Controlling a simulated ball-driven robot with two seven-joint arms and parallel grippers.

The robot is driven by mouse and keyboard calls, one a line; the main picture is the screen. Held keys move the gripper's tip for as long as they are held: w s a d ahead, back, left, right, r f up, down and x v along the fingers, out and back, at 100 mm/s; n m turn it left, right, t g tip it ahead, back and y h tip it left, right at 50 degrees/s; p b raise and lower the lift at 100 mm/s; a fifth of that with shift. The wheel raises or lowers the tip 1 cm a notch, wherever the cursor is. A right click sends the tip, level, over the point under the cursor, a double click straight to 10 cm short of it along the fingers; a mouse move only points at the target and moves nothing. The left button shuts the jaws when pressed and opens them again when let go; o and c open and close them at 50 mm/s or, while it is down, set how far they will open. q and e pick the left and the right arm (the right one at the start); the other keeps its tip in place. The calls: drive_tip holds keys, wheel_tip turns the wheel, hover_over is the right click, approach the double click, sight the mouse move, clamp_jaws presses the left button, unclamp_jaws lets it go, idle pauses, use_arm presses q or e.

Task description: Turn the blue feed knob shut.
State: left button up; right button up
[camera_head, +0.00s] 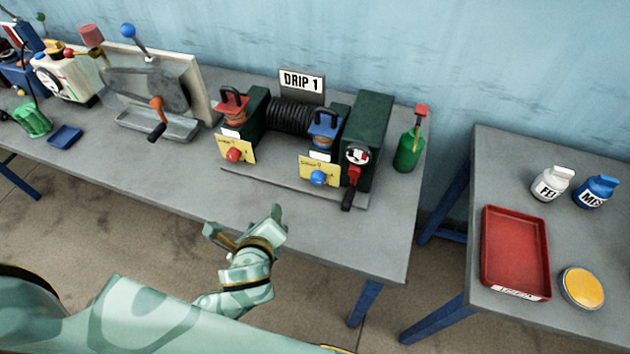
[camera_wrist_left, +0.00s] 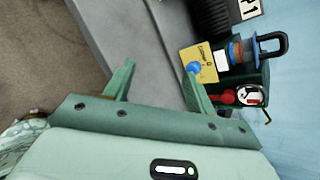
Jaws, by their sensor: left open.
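The blue feed knob (camera_head: 318,178) sits on a yellow label plate (camera_head: 309,168) at the front of the DRIP 1 machine, below a blue-topped cup (camera_head: 323,123). In the left wrist view the blue knob (camera_wrist_left: 193,69) shows just beyond the right-hand fingertip. The knob is apart from the fingers in the head view. My right gripper is not in view.
A red knob (camera_head: 234,155) sits left on the same machine. A green oil can (camera_head: 408,150) stands at the table's right end. The tabletop (camera_head: 290,220) before the machine is clear.

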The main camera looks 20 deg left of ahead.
use_arm(q)
drive_tip(key=w+d+f+m+t+h, duration=0.25)
drive_tip(key=d+m, duration=0.45)
drive_tip(key=m, duration=0.6)
drive_tip(key=m+b, duration=0.1)
drive_tip(key=b, duration=0.4)
approach(316, 182)
drive_tip(key=x, duration=0.9)
drive_tip(key=shift+w+f, duration=0.1)
drive_tip(key=shift+w, duration=0.05)
drive_tip(key=c, duration=1)
